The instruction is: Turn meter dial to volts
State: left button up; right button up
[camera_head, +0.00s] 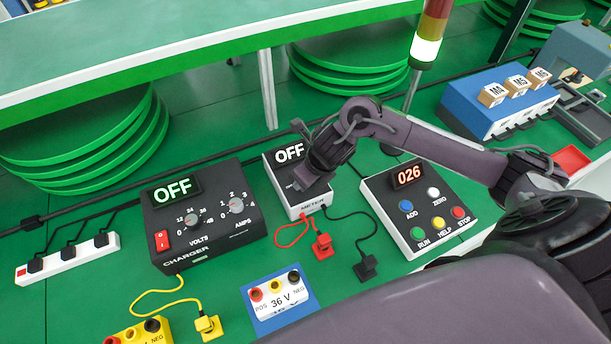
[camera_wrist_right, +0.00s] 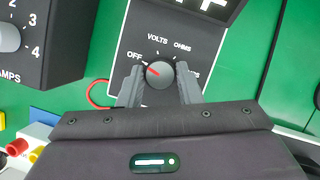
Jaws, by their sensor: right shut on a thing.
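The meter (camera_head: 274,174) is a white-edged box with a dark face, and its display reads OFF in the head view. In the right wrist view its face (camera_wrist_right: 128,40) carries a grey round dial (camera_wrist_right: 160,76) with a red pointer. The pointer is turned up-left, toward the OFF mark; VOLTS is printed above and OHMS to the upper right. My right gripper (camera_wrist_right: 160,86) is shut on the dial, one finger on each side. In the head view my right gripper (camera_head: 308,182) covers the dial. My left gripper is out of view.
The black charger (camera_head: 170,232) stands left of the meter, its display reading OFF. A button box (camera_head: 380,205) reading 026 stands to the right. Red (camera_head: 323,246) and black (camera_head: 366,268) plugs on cords lie in front, near the 36 V block (camera_head: 268,312).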

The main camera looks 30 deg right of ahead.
jog(key=m+p, duration=0.1)
jog(key=m+h+p, duration=0.1)
jog(key=m, duration=0.1)
jog(key=m+p, duration=0.1)
jog(key=shift+a+r+h, duration=0.2)
jog(key=shift+r+h, duration=0.05)
jog(key=shift+h, duration=0.15)
jog(key=m+h+p, duration=0.1)
jog(key=m+p, duration=0.2)
jog(key=shift+m, duration=0.3)
jog(key=shift+w+f+m+h+p, duration=0.15)
jog(key=shift+m+h+p, duration=0.25)
jog(key=shift+m+p, duration=0.75)
jog(key=o, duration=1)
jog(key=shift+c, duration=0.2)
jog(key=shift+f, duration=0.1)
